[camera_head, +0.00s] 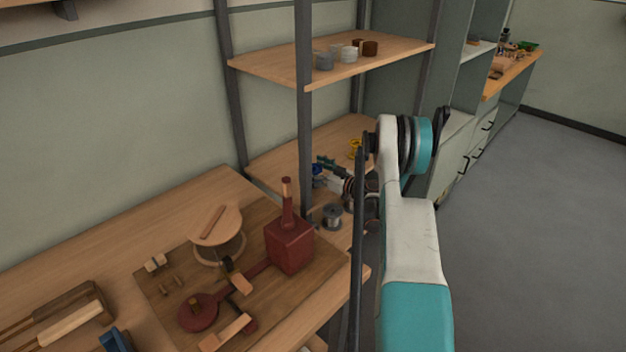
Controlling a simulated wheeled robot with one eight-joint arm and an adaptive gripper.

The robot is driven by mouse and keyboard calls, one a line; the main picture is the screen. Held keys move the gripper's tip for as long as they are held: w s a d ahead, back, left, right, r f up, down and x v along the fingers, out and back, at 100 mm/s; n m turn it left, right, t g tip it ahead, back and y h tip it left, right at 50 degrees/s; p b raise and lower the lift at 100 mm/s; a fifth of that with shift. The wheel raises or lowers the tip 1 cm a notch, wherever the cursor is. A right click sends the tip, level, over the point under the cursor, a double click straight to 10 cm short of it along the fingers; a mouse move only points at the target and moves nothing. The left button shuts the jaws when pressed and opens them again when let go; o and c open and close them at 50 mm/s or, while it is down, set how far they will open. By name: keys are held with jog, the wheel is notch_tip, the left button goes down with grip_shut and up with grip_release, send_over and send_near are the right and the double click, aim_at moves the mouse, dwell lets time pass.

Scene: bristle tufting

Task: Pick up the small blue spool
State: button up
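A small blue spool (317,170) shows on the lower shelf board, just right of the dark front post. My gripper (325,169) is at the shelf, close beside the blue spool and overlapping it in the picture. The dark fingers are small and crowded against the spool, so I cannot tell whether they touch it or are closed on it. My own white and teal arm covers the right part of the shelf.
A yellow spool (355,147) stands behind my gripper and a grey metal spool (332,214) stands in front. The dark post (304,110) is close on the left. Several cups sit on the upper shelf (290,66). A workbench (215,186) with a red tool (290,245) is at left.

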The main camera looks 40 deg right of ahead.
jog(key=c, duration=1.2)
jog(key=shift+c, duration=0.2)
